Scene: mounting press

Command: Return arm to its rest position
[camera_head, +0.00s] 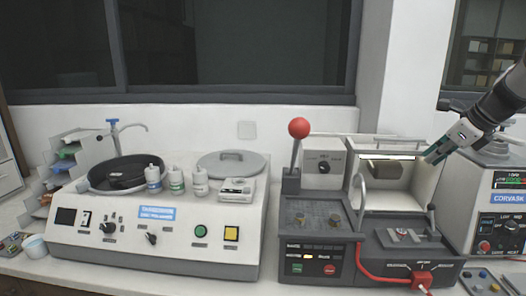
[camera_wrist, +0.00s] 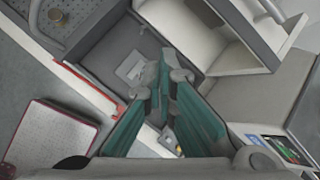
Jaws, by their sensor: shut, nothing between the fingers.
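My gripper (camera_head: 437,152) is at the right of the head view, in front of the right part of the mounting press (camera_head: 330,218). It is shut and empty, with its green fingers pointing down and left. In the wrist view my gripper (camera_wrist: 168,62) shows its two green fingers meeting at the tips above a grey press surface (camera_wrist: 110,62). The press has a lever with a red ball (camera_head: 299,128) standing upright on its left side. Its right chamber with a pale interior (camera_head: 392,192) stands open behind a grey curved handle.
A polishing machine (camera_head: 150,235) with a black bowl and several small bottles stands to the left. A CORVASK unit (camera_head: 505,205) stands close to my arm on the right. A red hose (camera_head: 370,277) runs along the press front. Windows and a white wall are behind.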

